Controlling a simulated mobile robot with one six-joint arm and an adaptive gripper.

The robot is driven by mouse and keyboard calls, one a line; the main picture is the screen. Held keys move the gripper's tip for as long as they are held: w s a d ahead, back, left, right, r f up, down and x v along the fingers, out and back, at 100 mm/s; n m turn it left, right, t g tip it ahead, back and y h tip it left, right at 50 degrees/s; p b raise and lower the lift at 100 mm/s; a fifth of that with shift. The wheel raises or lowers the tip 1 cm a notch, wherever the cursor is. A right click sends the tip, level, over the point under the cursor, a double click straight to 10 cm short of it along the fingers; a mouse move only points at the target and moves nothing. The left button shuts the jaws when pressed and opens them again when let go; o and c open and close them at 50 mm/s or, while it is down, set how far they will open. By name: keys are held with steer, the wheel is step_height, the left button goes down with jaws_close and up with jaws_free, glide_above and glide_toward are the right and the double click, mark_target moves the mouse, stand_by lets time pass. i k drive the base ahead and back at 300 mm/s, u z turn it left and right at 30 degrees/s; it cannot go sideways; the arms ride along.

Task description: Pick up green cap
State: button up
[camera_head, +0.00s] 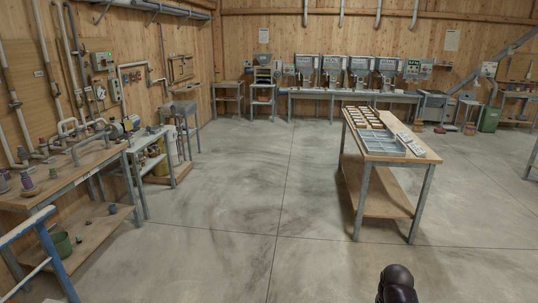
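I cannot make out a green cap for certain. On the left workbench (75,179), small reddish and greenish pieces (28,183) stand near the front, too small to identify. On its lower shelf are a green bucket (61,244) and a few small dark pieces, one of them a dark greenish piece (112,208). I cannot tell whether any of these is the cap. A dark rounded part of my own arm shows at the bottom edge, right of centre. My gripper's fingers are not in view.
A wooden table (378,154) with a grey-blue divided tray (372,143) and rows of small containers stands right of centre. Machines line a bench (355,94) at the back wall. A green bin (490,119) stands far right. The concrete floor (235,190) between is clear.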

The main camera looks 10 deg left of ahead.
mark_target(53, 171)
steer(key=u, duration=0.25)
steer(key=i, duration=1.55)
steer(key=u, duration=0.8)
steer(key=i, duration=0.8)
steer(key=u, duration=0.75)
steer(key=i, duration=0.7)
steer(key=u, duration=0.6)
steer(key=i, duration=0.8)
steer(key=u, duration=0.3)
